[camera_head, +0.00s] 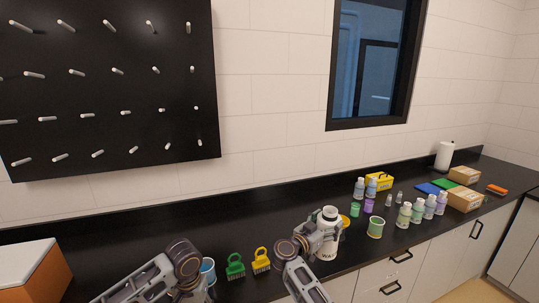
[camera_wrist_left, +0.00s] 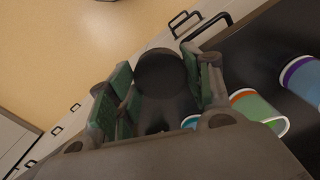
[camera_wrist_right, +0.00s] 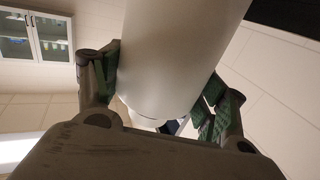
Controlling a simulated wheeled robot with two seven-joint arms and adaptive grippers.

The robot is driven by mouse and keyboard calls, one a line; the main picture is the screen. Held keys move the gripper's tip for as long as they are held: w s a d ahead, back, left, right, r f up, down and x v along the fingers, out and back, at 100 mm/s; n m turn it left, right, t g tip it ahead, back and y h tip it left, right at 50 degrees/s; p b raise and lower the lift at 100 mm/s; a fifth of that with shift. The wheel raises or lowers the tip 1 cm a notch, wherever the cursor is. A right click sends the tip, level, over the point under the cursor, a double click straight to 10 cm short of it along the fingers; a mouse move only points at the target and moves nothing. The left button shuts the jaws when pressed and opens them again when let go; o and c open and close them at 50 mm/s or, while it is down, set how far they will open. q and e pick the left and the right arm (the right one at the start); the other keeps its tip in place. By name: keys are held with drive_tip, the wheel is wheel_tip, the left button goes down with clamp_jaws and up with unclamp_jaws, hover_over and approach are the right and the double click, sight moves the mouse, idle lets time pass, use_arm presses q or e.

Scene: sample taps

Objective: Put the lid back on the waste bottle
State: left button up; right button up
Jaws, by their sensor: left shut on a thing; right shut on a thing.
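The white waste bottle (camera_head: 328,243) stands upright near the front of the dark counter in the head view, its label partly covered by my right gripper (camera_head: 318,238). My right gripper is shut on the bottle, and the white body (camera_wrist_right: 180,60) fills the space between its fingers in the right wrist view. My left gripper (camera_wrist_left: 160,95) is shut on a dark round thing (camera_wrist_left: 165,72), seen between its green-padded fingers; it looks like a lid. In the head view my left arm is at the lower left, and its fingertips are not clearly visible.
A blue cup (camera_head: 208,268), green brush (camera_head: 235,266) and yellow brush (camera_head: 261,261) are between my arms. A green cup (camera_head: 376,228) is right of the bottle, with a yellow thing (camera_head: 345,221) just behind it. Several small bottles (camera_head: 417,212) and boxes (camera_head: 465,199) stand farther right.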

use_arm(q)
drive_tip(key=shift+a+f, duration=0.15)
drive_tip(key=shift+a, duration=0.15)
use_arm(e)
drive_tip(key=s+f+n+t+y, duration=0.3)
drive_tip(key=s+f+y, duration=0.3)
drive_tip(key=s, duration=0.5)
drive_tip(key=s+d+f+n+t+y, duration=0.1)
drive_tip(key=s+f+n+t+y, duration=0.2)
drive_tip(key=s, duration=0.9)
wheel_tip(320, 180, down, 6)
drive_tip(key=n+y, duration=0.3)
drive_tip(key=y, duration=0.1)
drive_tip(key=shift+d+r+n, duration=0.15)
drive_tip(key=shift+d+n, duration=0.05)
drive_tip(key=shift+n, duration=0.1)
use_arm(q)
drive_tip(key=shift+f+b, duration=2)
drive_tip(key=shift+b, duration=0.1)
use_arm(e)
drive_tip(key=shift+f, duration=2.05)
drive_tip(key=shift+w+a+r, duration=0.1)
drive_tip(key=shift+a, duration=0.05)
